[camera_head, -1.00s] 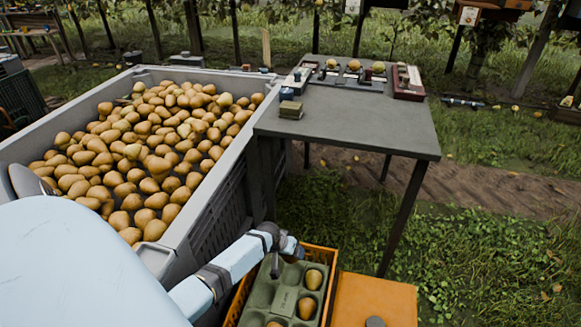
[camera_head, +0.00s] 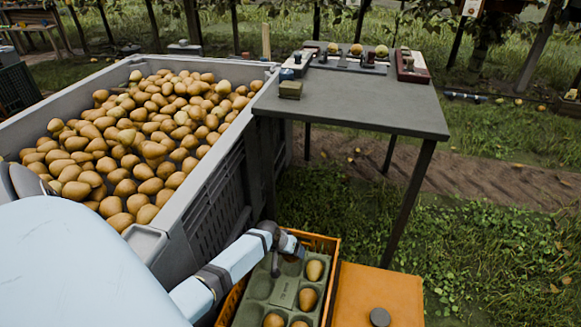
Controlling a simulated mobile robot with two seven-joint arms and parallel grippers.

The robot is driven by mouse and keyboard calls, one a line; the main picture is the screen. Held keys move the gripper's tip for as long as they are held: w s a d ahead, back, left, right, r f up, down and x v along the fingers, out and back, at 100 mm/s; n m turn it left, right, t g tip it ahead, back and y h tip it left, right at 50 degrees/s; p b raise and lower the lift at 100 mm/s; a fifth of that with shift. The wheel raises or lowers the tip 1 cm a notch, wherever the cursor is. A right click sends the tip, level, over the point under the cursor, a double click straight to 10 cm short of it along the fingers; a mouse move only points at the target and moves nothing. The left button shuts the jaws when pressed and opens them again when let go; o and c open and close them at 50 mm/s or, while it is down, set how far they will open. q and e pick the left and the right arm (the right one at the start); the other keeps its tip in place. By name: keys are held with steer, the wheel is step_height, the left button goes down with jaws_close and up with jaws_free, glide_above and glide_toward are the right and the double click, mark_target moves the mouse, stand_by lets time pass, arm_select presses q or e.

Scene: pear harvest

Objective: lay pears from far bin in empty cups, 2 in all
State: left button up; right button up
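The far bin (camera_head: 226,172) is a large grey crate at the left, filled with many brown-yellow pears (camera_head: 130,140). A green cup tray (camera_head: 240,318) sits in an orange crate (camera_head: 334,243) at the bottom middle. Pears lie in its right-hand cups (camera_head: 314,270) and (camera_head: 307,298), with more at the bottom edge. Left-side cups (camera_head: 262,286) look empty. My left gripper (camera_head: 285,252) is over the tray's far end, a dark finger pointing down. A brownish patch shows by it; I cannot tell whether it is a held pear. My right gripper is out of view.
A grey table (camera_head: 370,105) stands behind the tray, with pears on a small rack (camera_head: 350,63), a dark red box (camera_head: 412,66) and small blocks (camera_head: 290,89) on it. An orange box (camera_head: 378,290) stands right of the crate. Grass is open at the right.

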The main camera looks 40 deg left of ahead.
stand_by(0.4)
arm_select(q)
steer(key=shift+f+b, duration=0.6)
steer(key=shift+f, duration=0.65)
steer(key=shift+f, duration=0.1)
steer(key=shift+d, duration=0.1)
